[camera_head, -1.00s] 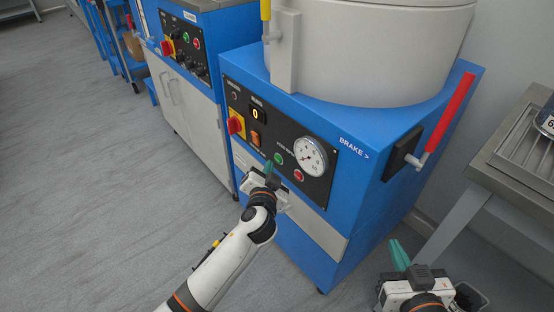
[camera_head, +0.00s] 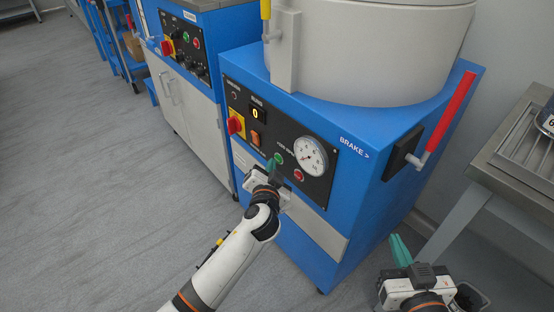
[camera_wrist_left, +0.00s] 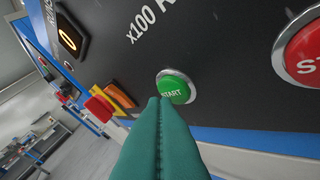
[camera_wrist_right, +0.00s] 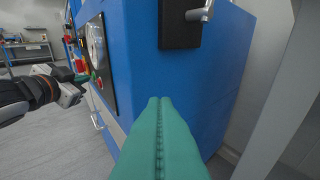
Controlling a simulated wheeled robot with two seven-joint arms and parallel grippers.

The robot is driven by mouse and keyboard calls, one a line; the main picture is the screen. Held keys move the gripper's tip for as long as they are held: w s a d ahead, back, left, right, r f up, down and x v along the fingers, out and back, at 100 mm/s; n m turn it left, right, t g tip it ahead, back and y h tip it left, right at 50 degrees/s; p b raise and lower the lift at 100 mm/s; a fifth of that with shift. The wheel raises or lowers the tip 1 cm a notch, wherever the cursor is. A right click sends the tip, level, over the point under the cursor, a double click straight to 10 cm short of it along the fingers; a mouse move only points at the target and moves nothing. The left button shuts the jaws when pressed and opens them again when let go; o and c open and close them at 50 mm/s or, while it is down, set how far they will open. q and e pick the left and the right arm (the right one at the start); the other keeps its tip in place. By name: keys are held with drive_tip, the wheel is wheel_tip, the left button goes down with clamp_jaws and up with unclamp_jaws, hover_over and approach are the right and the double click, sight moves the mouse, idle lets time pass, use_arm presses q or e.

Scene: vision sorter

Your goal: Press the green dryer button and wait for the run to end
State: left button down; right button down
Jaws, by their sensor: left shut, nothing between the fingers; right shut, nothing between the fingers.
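The green START button (camera_wrist_left: 175,88) sits on the dark control panel of the blue dryer (camera_head: 350,190). It also shows in the head view (camera_head: 278,159). My left gripper (camera_wrist_left: 160,105) is shut and empty, its green fingertips at the lower edge of the button in the left wrist view; I cannot tell whether they touch it. The display (camera_head: 255,114) reads 0. The round gauge (camera_head: 311,156) is on the panel's right. My right gripper (camera_head: 399,250) is shut and empty, low to the right of the dryer.
A red stop button (camera_wrist_left: 305,55) is right of the green one. A yellow and red switch (camera_head: 236,125) is at the panel's left. A red brake lever (camera_head: 450,115) stands on the dryer's right side. A metal bench (camera_head: 510,180) is at the right.

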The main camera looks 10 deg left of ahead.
use_arm(q)
drive_tip(key=shift+w+d, duration=0.25)
drive_tip(key=shift+w, duration=0.1)
use_arm(e)
drive_tip(key=shift+w+a+r+t, duration=0.15)
drive_tip(key=shift+w+r+t, duration=0.05)
drive_tip(key=shift+r+t, duration=0.4)
idle(0.4)
use_arm(q)
drive_tip(key=shift+s, duration=0.1)
drive_tip(key=shift+s+a, duration=0.45)
drive_tip(key=shift+s, duration=0.15)
use_arm(e)
drive_tip(key=shift+s+d+f+g, duration=0.15)
drive_tip(key=shift+f+g, duration=0.3)
drive_tip(key=shift+f, duration=0.1)
drive_tip(key=shift+s+d+f+g, duration=0.15)
drive_tip(key=shift+f+g, duration=0.3)
drive_tip(key=shift+f, duration=0.1)
